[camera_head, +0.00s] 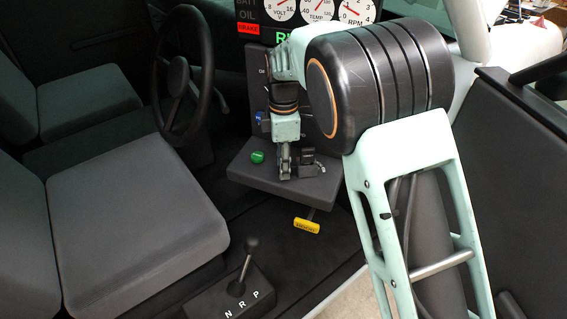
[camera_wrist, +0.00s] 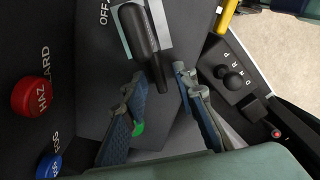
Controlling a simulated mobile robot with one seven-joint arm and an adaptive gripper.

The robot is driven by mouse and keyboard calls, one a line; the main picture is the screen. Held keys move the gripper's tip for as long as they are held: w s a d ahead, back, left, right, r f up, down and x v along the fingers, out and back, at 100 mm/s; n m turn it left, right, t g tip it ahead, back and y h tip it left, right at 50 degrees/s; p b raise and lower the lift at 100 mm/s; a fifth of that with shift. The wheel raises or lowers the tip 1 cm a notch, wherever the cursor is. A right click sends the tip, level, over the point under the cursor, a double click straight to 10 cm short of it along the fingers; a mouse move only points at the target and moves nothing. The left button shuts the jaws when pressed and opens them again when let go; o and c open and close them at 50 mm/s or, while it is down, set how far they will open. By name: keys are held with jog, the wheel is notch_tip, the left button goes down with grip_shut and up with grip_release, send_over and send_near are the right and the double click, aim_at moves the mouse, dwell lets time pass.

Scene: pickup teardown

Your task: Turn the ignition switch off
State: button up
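The likely ignition switch, a black lever-like part on a pale metal plate, shows in the wrist view (camera_wrist: 140,32) at the top centre, with an "OFF" label beside it. It also shows in the head view (camera_head: 308,157) on the console shelf, just right of my gripper. My gripper (camera_head: 284,176) points down over the shelf. In the wrist view its two fingers (camera_wrist: 163,98) stand apart, with a gap between them. The lever's narrow end reaches toward that gap. I cannot tell whether a finger touches it. My arm hides part of the panel behind.
A green knob (camera_head: 257,158) sits left of my gripper on the shelf. A red HAZ button (camera_wrist: 33,96) and blue button (camera_wrist: 49,166) are on the panel. A yellow handle (camera_head: 306,226) hangs below. The gear selector (camera_head: 243,270), steering wheel (camera_head: 178,85) and seat (camera_head: 125,215) are nearby.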

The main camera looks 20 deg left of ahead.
aim_at(299, 188)
jog(key=shift+c, duration=0.4)
grip_shut()
jog(key=shift+s+d+n, duration=0.15)
jog(key=shift+n, duration=0.15)
jog(key=shift+s+d+n+b, duration=0.4)
jog(key=shift+n+b, duration=0.05)
jog(key=shift+n, duration=0.6)
jog(key=shift+s+d+n+b, duration=0.35)
jog(key=shift+d+n+b, duration=0.05)
jog(key=shift+n, duration=0.65)
jog(key=shift+s+d+r+n, duration=0.15)
jog(key=shift+d+n, duration=0.15)
jog(key=shift+n, duration=0.35)
jog(key=shift+s+d+f+n, duration=0.1)
jog(key=shift+d+n, duration=0.2)
jog(key=shift+n, duration=0.3)
jog(key=shift+s+d+r+n, duration=0.15)
jog(key=shift+d+n, duration=0.15)
jog(key=shift+n, duration=0.35)
jog(key=shift+s+d+f+n+p, duration=0.1)
jog(key=shift+d+n+p, duration=0.6)
jog(key=shift+n, duration=0.8)
jog(key=shift+d+n, duration=0.2)
jog(key=shift+n, duration=0.1)
jog(key=shift+o, duration=0.4)
grip_release()
jog(key=shift+f, duration=0.1)
